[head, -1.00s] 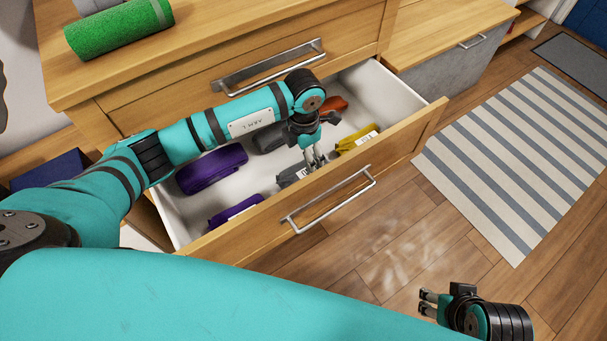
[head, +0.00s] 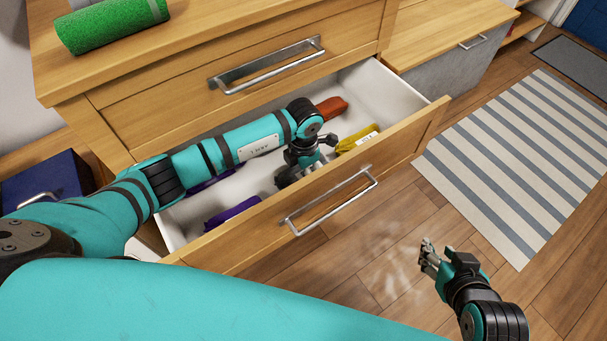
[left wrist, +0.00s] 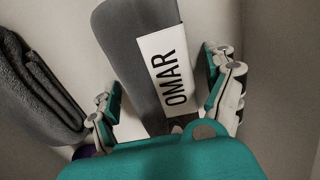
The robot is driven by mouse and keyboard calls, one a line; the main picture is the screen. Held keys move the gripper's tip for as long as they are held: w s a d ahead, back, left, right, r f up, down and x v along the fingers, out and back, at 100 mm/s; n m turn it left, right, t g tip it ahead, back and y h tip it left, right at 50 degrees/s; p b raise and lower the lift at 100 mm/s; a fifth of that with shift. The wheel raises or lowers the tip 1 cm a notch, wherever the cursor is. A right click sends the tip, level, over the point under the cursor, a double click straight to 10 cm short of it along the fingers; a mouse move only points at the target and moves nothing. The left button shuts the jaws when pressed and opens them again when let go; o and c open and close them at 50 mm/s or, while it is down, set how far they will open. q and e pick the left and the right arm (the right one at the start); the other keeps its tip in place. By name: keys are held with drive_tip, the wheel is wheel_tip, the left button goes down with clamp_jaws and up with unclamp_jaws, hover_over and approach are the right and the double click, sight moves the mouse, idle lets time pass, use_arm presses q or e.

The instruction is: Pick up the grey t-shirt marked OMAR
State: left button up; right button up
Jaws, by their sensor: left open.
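The grey t-shirt marked OMAR (left wrist: 135,50) lies rolled in the open drawer, its white label (left wrist: 168,70) facing up in the left wrist view. My left gripper (left wrist: 165,95) is open, with one finger on each side of the shirt and its label. I cannot tell whether the fingers touch it. In the head view my left arm reaches down into the drawer (head: 385,85), and the arm and drawer front hide most of the shirt. My right gripper (head: 428,258) is open and empty above the floor.
A darker grey folded cloth (left wrist: 35,85) lies left of the left fingers. Purple (head: 232,212), yellow (head: 357,139) and rust-red (head: 331,107) clothes share the drawer. The drawer front (head: 410,148) stands close to my left gripper. A green roll (head: 110,25) lies on top.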

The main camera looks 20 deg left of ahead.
use_arm(q)
drive_tip(key=shift+c, duration=0.2)
drive_tip(key=c, duration=1.3)
